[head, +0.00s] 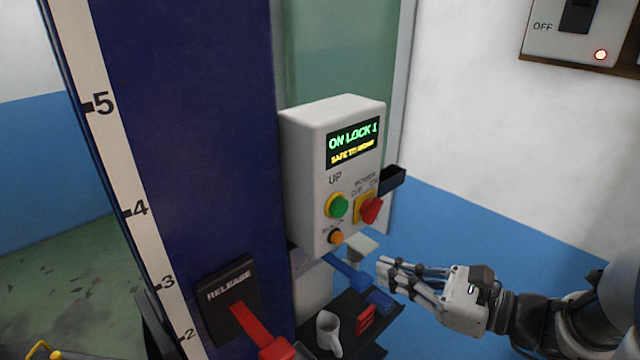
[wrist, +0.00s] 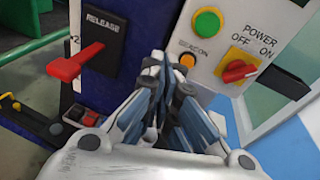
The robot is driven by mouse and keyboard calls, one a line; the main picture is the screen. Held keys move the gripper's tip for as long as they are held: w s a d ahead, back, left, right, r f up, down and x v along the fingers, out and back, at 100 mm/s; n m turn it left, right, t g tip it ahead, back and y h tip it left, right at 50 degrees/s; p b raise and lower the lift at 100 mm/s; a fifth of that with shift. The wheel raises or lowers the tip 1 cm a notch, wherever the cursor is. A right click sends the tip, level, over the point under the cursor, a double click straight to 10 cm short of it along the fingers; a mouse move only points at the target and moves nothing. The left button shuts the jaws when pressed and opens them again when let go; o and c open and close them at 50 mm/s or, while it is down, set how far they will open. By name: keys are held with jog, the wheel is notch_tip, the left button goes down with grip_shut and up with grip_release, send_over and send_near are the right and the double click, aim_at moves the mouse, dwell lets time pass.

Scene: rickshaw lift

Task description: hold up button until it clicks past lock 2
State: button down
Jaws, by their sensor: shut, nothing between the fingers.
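The control box (head: 305,180) is mounted on the blue column. Its display (head: 353,143) reads "ON LOCK 1" in green, with a yellow line below that seems to say "SAFE TO WORK". The green UP button (head: 338,207) sits in a yellow ring on the box; it also shows in the wrist view (wrist: 206,23). My gripper (head: 384,272) is shut and empty, below and right of the button and apart from it. In the wrist view my closed fingers (wrist: 168,75) point toward the box, below and left of the green button.
A red power knob (head: 371,210) and an orange beacon button (head: 335,237) sit near the green button. A red RELEASE lever (head: 258,328) is on the column, which carries a numbered scale (head: 125,185).

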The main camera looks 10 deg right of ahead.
aim_at(342, 215)
jog(key=d+m+t, duration=0.1)
jog(key=d+r+m+t, duration=0.1)
jog(key=d, duration=0.1)
jog(key=d+m+t+h, duration=0.1)
jog(key=shift+w+d+r+t, duration=0.25)
jog(key=shift+w+r+t, duration=0.05)
jog(key=shift+w, duration=0.05)
jog(key=b+x, duration=0.1)
jog(key=x, duration=1.3)
